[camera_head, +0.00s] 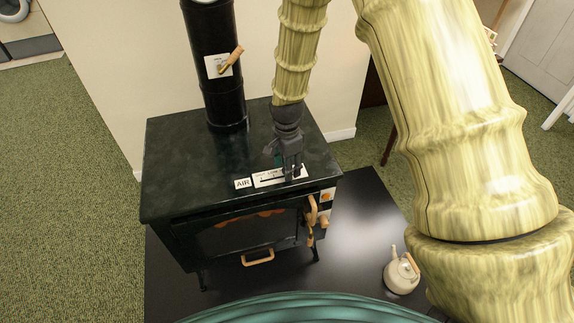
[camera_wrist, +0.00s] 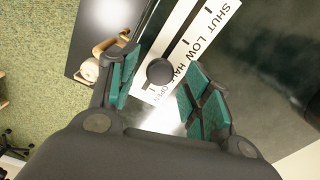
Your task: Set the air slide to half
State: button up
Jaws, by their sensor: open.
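The air slide is on a white scale plate (camera_head: 268,179) on top of the dark stove, beside a small AIR label (camera_head: 243,183). In the wrist view the scale plate (camera_wrist: 205,30) reads SHUT, LOW, HALF, OPEN, with HALF partly covered. A dark round slide knob (camera_wrist: 160,71) stands near the HALF and OPEN end; its exact mark is unclear. My gripper (camera_head: 290,172) is above the plate's right end. In the wrist view my open gripper (camera_wrist: 162,80) has teal finger pads on either side of the knob, with gaps visible.
The black stove top (camera_head: 180,170) carries a flue pipe (camera_head: 212,75) with a wooden-handled damper. Wooden door handles (camera_head: 312,212) are on the stove's front right. A cream kettle (camera_head: 402,275) stands on the black hearth (camera_head: 345,245). The stove top's left side is clear.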

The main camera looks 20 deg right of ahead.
notch_tip(320, 180, up, 12)
dwell(0.6)
jog(key=shift+d, duration=0.1)
dwell(0.4)
